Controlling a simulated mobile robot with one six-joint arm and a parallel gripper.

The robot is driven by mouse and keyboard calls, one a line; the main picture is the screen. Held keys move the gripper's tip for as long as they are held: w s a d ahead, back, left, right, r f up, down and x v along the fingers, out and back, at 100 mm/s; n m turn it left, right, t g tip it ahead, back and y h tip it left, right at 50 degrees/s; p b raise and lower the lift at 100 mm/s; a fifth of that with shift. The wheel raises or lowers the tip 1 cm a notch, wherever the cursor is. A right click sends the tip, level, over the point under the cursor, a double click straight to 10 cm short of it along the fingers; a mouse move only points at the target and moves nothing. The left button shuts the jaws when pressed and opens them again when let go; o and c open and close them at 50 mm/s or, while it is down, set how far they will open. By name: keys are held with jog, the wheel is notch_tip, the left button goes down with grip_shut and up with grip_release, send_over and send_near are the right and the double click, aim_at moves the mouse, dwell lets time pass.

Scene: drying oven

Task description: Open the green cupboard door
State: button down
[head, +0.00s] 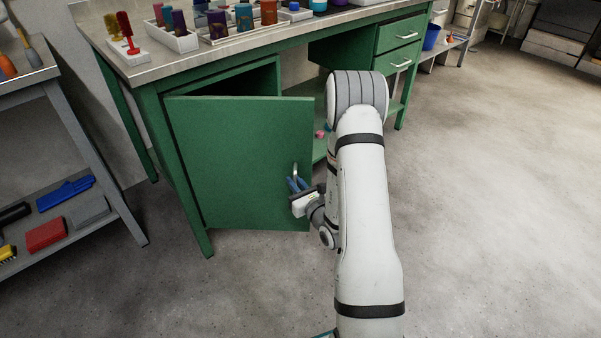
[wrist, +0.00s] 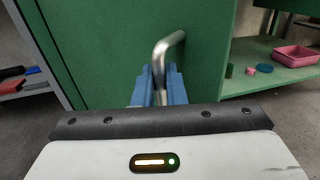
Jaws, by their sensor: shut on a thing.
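The green cupboard door (head: 235,160) hangs under the workbench and stands ajar, swung out from the cabinet. A dark gap shows above its top edge in the head view. Its metal handle (head: 295,170) is near the door's right edge. In the wrist view the bent silver handle (wrist: 168,45) rises between my blue fingers. My gripper (head: 297,184) is shut on the handle, and its fingers (wrist: 159,82) are close against the bar. The door face (wrist: 100,50) fills the left and middle of the wrist view. My arm hides part of the cabinet to the right.
The workbench top (head: 135,72) carries trays of coloured bottles. A grey shelf unit (head: 95,175) with brushes stands at the left. Inside the bench a pink tray (wrist: 296,56) lies on a green shelf. The floor (head: 490,200) at the right is clear.

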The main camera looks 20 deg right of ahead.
jog(key=shift+s+a+m+h+p, duration=0.35)
jog(key=shift+s+a+h+p, duration=0.2)
jog(key=shift+s+a+p, duration=0.5)
jog(key=shift+s+a+m+h+p, duration=0.35)
jog(key=shift+s+a+h+p, duration=0.4)
jog(key=shift+p, duration=0.5)
jog(key=shift+s+d, duration=0.1)
jog(key=c, duration=1.7)
grip_release()
jog(key=shift+o, duration=0.4)
jog(key=shift+d, duration=0.1)
